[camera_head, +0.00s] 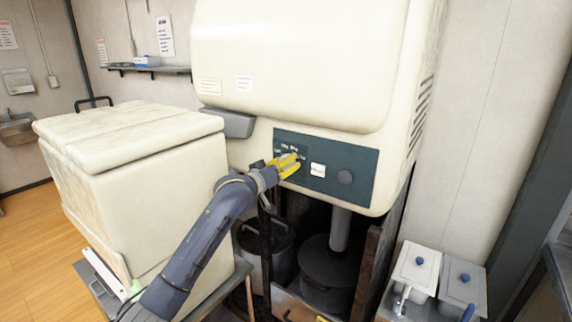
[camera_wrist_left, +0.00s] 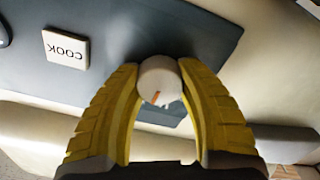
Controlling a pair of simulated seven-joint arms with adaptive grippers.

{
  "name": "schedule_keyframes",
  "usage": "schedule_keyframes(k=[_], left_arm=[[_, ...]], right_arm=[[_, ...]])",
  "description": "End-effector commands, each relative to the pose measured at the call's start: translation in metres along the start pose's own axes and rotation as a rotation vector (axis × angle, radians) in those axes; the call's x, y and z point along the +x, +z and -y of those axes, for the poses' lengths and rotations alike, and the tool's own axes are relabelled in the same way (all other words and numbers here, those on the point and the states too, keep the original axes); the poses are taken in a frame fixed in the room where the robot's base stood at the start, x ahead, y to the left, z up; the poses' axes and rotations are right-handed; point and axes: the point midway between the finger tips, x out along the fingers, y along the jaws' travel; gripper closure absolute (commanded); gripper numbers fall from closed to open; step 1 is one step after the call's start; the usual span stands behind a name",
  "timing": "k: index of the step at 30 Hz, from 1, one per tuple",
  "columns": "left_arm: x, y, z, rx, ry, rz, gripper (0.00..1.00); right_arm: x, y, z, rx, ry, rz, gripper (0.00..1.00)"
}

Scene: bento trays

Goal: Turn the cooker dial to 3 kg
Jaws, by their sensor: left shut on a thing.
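The cooker (camera_head: 300,60) is a large cream machine with a dark blue-grey control panel (camera_head: 330,190) on its lower front. My left gripper (camera_head: 288,164) has yellow fingers and is at the left part of this panel. In the left wrist view the left gripper (camera_wrist_left: 160,90) is shut on the round white dial (camera_wrist_left: 158,78), one finger on each side. The dial has an orange mark on its face. In the head view the fingers cover most of the dial, and the weight labels around it are too small to read. My right gripper is not in view.
A square white COOK button (camera_head: 318,170) sits right of the dial, and also shows in the wrist view (camera_wrist_left: 66,50). A dark round knob (camera_head: 345,177) is further right. A big cream bin (camera_head: 130,150) stands left. Dark pots (camera_head: 328,270) stand below the panel.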

Motion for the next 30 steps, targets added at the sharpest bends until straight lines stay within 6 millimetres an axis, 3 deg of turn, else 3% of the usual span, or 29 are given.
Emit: schedule_keyframes(k=[18,30], left_arm=[[-0.0001,-0.001,0.0003,0.581,0.0,0.0,0.91],[0.0001,-0.0008,-0.0002,0.862,0.0,0.0,0.91]], right_arm=[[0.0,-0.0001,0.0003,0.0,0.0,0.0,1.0],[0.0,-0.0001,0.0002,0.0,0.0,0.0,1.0]])
